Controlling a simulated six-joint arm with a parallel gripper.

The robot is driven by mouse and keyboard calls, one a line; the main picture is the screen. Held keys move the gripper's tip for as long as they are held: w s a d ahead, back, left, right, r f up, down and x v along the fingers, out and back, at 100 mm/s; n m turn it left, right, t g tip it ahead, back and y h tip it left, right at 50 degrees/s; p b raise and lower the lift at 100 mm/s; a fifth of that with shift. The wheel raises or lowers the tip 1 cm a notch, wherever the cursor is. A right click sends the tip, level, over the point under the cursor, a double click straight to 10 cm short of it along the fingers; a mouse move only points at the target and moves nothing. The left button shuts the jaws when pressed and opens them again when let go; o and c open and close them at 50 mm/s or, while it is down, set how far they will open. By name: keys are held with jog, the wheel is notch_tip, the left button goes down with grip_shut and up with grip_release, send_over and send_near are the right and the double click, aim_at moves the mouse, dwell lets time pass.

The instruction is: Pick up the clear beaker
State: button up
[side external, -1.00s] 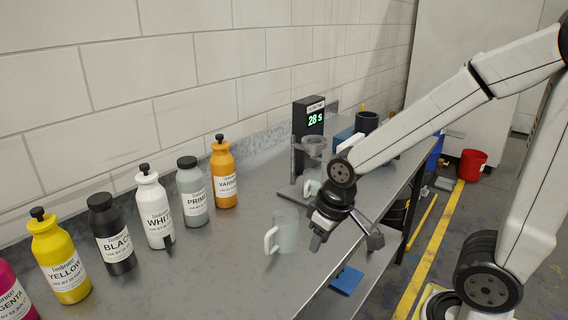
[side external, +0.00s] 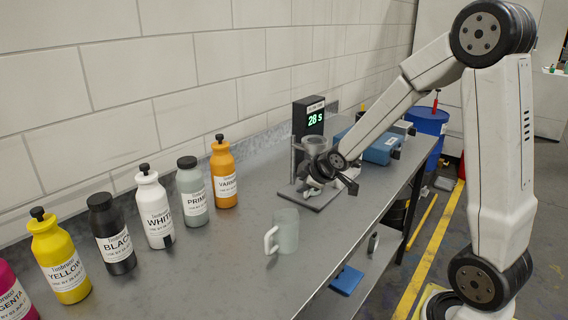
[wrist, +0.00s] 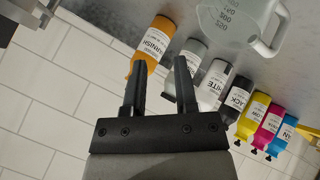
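The clear beaker (side external: 287,232) stands upright on the grey bench, its pale handle toward the left. In the wrist view it appears at the upper right (wrist: 238,22), with printed graduations and its rim cut off by the frame edge. My gripper (wrist: 160,62) is open, with its two fingers apart and nothing between them. In the side view my gripper (side external: 322,182) is low by the timer stand, behind and to the right of the beaker, and clear of it.
The timer stand (side external: 310,122) reads 28 s; a cup sits in its holder, and a pale item at its base is partly hidden by my gripper. Several labelled bottles (side external: 155,212) line the wall side. A blue box (side external: 380,148) lies behind. The bench around the beaker is clear.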

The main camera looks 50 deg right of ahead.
jog(key=w+d+n+t, duration=0.25)
jog(key=d+n, duration=0.25)
jog(key=d, duration=0.3)
jog(key=w+d+n+t, duration=0.1)
jog(key=d+n+t, duration=0.35)
jog(key=d, duration=0.35)
jog(key=shift+n, duration=0.65)
jog(key=f, duration=1.1)
jog(key=shift+d, duration=0.2)
jog(key=shift+x, duration=1.3)
jog(key=shift+w, duration=0.15)
jog(key=shift+a+x, duration=0.1)
jog(key=shift+x, duration=0.65)
jog(key=shift+a+x, duration=0.15)
jog(key=shift+x, duration=1.55)
